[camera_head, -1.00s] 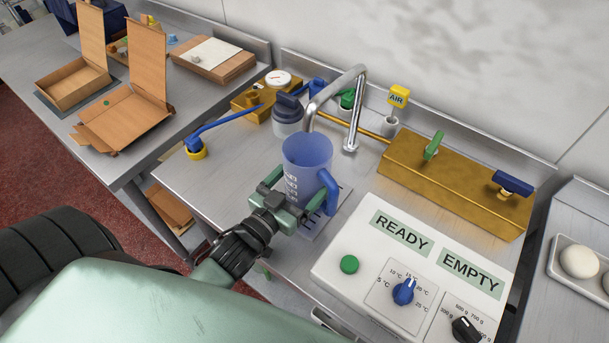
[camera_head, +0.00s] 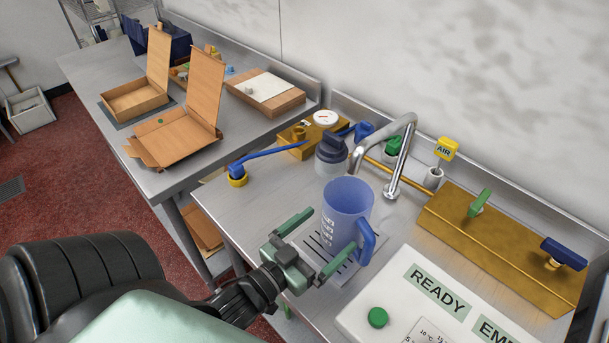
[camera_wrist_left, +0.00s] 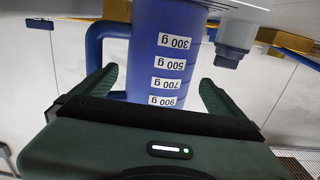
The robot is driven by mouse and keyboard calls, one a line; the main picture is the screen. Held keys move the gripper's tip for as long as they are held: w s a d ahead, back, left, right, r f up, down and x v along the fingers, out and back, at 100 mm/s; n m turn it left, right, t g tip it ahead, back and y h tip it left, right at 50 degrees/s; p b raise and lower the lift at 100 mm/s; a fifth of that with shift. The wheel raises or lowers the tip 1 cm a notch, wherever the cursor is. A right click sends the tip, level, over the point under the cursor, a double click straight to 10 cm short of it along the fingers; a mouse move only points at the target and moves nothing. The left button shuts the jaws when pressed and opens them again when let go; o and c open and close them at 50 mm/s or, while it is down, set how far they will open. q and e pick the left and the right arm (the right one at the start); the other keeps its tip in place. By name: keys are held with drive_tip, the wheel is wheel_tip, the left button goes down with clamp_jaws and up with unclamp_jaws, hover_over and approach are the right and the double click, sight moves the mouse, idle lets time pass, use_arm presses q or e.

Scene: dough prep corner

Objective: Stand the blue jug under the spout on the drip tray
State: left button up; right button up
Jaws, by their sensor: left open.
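The blue jug (camera_head: 345,212) stands upright, its handle towards the lower right in the head view. Its base appears to rest on the far part of the slotted drip tray (camera_head: 316,243). The metal spout (camera_head: 397,130) curves down to the jug's far rim; I cannot tell whether its tip is over the opening. My left gripper (camera_head: 331,231) is open, with its fingers apart on the near side of the jug. In the left wrist view the jug (camera_wrist_left: 165,55), with gram labels, shows between the two fingers, clear of the palm. My right gripper is out of view.
The white control panel (camera_head: 395,290) with a green button is at the near right. A brass block (camera_head: 500,250) with valve handles lies behind it. A grey-lidded container (camera_head: 331,153) stands left of the spout. Open cardboard boxes (camera_head: 175,143) sit on the left-hand table.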

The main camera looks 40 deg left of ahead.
use_arm(q)
drive_tip(key=s+b, duration=0.1)
drive_tip(key=s, duration=0.5)
drive_tip(key=shift+a, duration=0.45)
drive_tip(key=shift+s, duration=0.1)
